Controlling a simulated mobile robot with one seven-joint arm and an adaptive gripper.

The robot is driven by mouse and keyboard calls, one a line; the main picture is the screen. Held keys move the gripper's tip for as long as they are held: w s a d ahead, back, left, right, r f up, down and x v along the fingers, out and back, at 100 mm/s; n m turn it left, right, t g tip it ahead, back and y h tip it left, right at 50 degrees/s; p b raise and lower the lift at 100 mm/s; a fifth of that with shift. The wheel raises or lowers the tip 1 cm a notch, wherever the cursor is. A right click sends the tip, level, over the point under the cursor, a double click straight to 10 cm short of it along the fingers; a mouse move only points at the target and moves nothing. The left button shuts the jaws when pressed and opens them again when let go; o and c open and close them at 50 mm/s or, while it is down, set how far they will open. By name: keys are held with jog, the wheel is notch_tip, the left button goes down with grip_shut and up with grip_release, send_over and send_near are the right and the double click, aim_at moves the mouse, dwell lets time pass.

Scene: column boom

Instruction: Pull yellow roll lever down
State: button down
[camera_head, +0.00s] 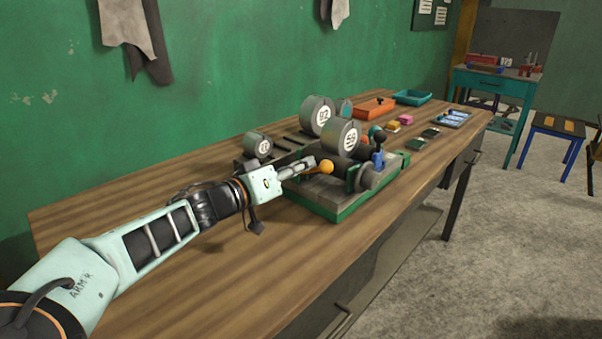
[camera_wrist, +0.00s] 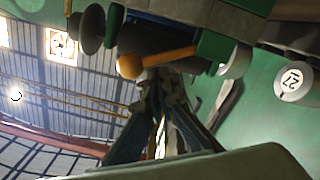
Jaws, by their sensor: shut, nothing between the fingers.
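The yellow roll lever is a short arm with a round yellow-orange knob (camera_head: 326,166), on the near side of a grey and green machine (camera_head: 330,205) on the workbench. My gripper (camera_head: 308,165) is shut and empty, with its fingertips right beside the knob. In the wrist view the lever (camera_wrist: 150,62) runs across the picture with its knob at the left end. My gripper's fingertips (camera_wrist: 162,80) are just below the lever there. I cannot tell whether they touch it.
An orange tray (camera_head: 374,108) and a teal tray (camera_head: 412,97) lie farther back. The wooden bench (camera_head: 130,205) is bare at the left.

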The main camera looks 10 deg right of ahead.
jog(key=shift+s+d+f+m+b, duration=0.1)
jog(key=shift+f+m+b, duration=0.05)
jog(key=shift+m+b, duration=0.25)
dwell(0.3)
jog(key=s+a+r+p, duration=0.3)
jog(key=s+a+r, duration=0.1)
jog(key=a, duration=0.6)
jog(key=shift+s+p, duration=0.3)
jog(key=shift+s, duration=0.1)
jog(key=shift+d+f, duration=0.1)
